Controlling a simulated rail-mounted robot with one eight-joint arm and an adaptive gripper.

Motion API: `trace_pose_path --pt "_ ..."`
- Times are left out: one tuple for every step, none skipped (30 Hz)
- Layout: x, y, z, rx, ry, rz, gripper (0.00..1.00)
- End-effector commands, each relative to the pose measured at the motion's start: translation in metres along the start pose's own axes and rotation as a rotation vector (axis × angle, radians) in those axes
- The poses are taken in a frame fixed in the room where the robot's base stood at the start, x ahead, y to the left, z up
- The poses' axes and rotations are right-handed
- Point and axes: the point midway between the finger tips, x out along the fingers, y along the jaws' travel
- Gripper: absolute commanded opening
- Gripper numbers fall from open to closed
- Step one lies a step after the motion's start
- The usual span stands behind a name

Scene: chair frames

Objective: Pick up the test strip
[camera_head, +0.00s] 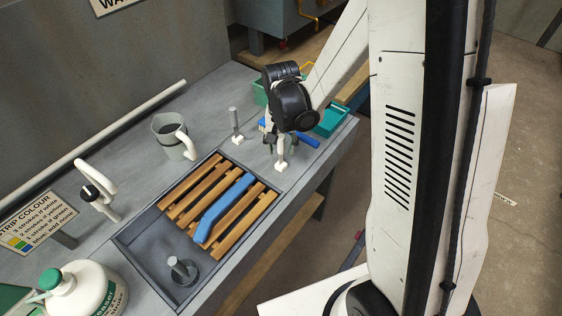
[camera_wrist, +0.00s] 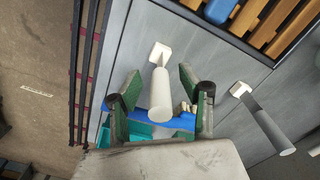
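My gripper (camera_head: 277,146) points down over the bench, right of the slatted wooden rack. In the wrist view its green fingers (camera_wrist: 158,80) are spread apart. A pale upright post (camera_wrist: 158,92) with a white square end (camera_wrist: 160,53) lies between them in the picture, with a gap on both sides. In the head view that white end (camera_head: 281,167) rests on the bench just below my gripper. A second similar post (camera_head: 236,120) stands to the left; it also shows in the wrist view (camera_wrist: 270,124). No label marks either as the test strip.
A grey jug (camera_head: 165,126), a blue piece (camera_head: 222,208) on the wooden slats (camera_head: 252,217), a white tap-like fixture (camera_head: 98,190) and a pump bottle (camera_head: 85,292) stand left. A teal tray (camera_head: 331,122) and blue item (camera_head: 308,141) lie near the bench's right end.

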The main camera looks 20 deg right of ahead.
Motion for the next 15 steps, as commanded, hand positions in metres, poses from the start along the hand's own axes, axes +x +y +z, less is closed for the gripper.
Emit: trace_pose_path --pt "-0.0001 0.0 0.0 0.0 0.0 0.0 0.39" --pt "-0.0001 0.0 0.0 0.0 0.0 0.0 0.37" --pt "-0.0001 0.0 0.0 0.0 0.0 0.0 0.31" --pt "-0.0001 0.0 0.0 0.0 0.0 0.0 0.27" --pt "-0.0002 0.0 0.0 0.0 0.0 0.0 0.23" --pt "-0.0002 0.0 0.0 0.0 0.0 0.0 0.18" --pt "-0.0002 0.0 0.0 0.0 0.0 0.0 0.14" --pt "-0.0002 0.0 0.0 0.0 0.0 0.0 0.1" --pt "-0.0002 0.0 0.0001 0.0 0.0 0.0 0.05" --pt "-0.0002 0.0 0.0 0.0 0.0 0.0 0.01" --pt "-0.0003 0.0 0.0001 0.0 0.0 0.0 0.0" --pt "-0.0003 0.0 0.0 0.0 0.0 0.0 0.0" --pt "-0.0003 0.0 0.0001 0.0 0.0 0.0 0.0" --pt "-0.0003 0.0 0.0 0.0 0.0 0.0 0.0" --pt "-0.0003 0.0 0.0001 0.0 0.0 0.0 0.0"
